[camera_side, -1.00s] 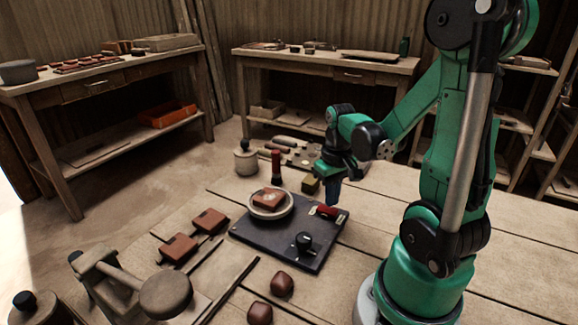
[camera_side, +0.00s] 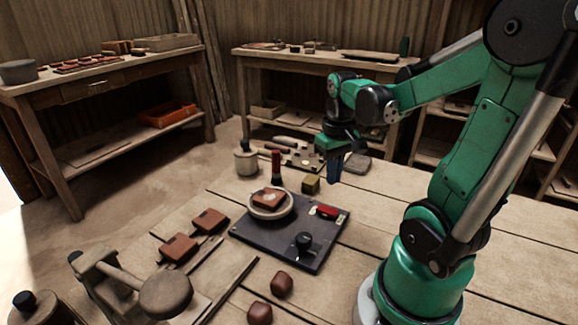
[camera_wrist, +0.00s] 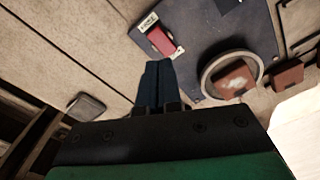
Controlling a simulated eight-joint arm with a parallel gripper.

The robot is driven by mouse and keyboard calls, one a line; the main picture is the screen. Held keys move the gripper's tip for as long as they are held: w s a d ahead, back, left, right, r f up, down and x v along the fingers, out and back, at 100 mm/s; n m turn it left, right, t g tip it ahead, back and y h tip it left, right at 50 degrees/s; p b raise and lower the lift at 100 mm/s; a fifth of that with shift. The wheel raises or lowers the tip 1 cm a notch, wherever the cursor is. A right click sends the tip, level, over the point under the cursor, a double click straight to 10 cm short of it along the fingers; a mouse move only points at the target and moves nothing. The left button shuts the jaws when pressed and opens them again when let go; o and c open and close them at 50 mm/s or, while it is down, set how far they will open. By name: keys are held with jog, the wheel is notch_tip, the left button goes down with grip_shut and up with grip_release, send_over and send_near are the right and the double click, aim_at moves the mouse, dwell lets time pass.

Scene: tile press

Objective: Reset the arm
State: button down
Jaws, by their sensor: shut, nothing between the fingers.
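My green arm holds my gripper (camera_side: 335,172) above the back of the work table, behind the dark press plate. The gripper points down with its dark blue fingers together and empty. The fingers also show in the wrist view (camera_wrist: 156,85), shut, with table planks beneath them. The dark plate (camera_side: 262,243) carries a pale round dish (camera_side: 287,211) with a brown tile (camera_side: 268,196) in it, a red block (camera_side: 326,211) near its right corner, and a black knob (camera_side: 304,241). The red block (camera_wrist: 152,42) and the tile (camera_wrist: 235,80) also show in the wrist view.
A small olive cube (camera_side: 311,185), a red-and-black upright tool (camera_side: 276,166) and a lidded jar (camera_side: 246,158) stand behind the plate. A grey slab (camera_side: 356,163) lies near the gripper. Brown tiles (camera_side: 179,248) and rounded lumps (camera_side: 282,284) lie in front. The right tabletop is clear.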

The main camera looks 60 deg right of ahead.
jog(key=w+a+r+n+t, duration=0.2)
jog(key=w+a+n+t, duration=0.1)
jog(key=a, duration=0.5)
jog(key=w+a+r+n+t, duration=0.1)
jog(key=w+a+n+t, duration=0.2)
jog(key=a, duration=0.5)
jog(key=shift+w+r+t, duration=0.4)
jog(key=shift+w+t, duration=0.2)
jog(key=shift+w, duration=0.05)
notch_tip(320, 180, up, 3)
jog(key=m+g, duration=0.7)
jog(key=m, duration=1.1)
send_over(322, 207)
jog(key=shift+s+r, duration=0.1)
jog(key=shift+r, duration=0.05)
notch_tip(322, 207, down, 14)
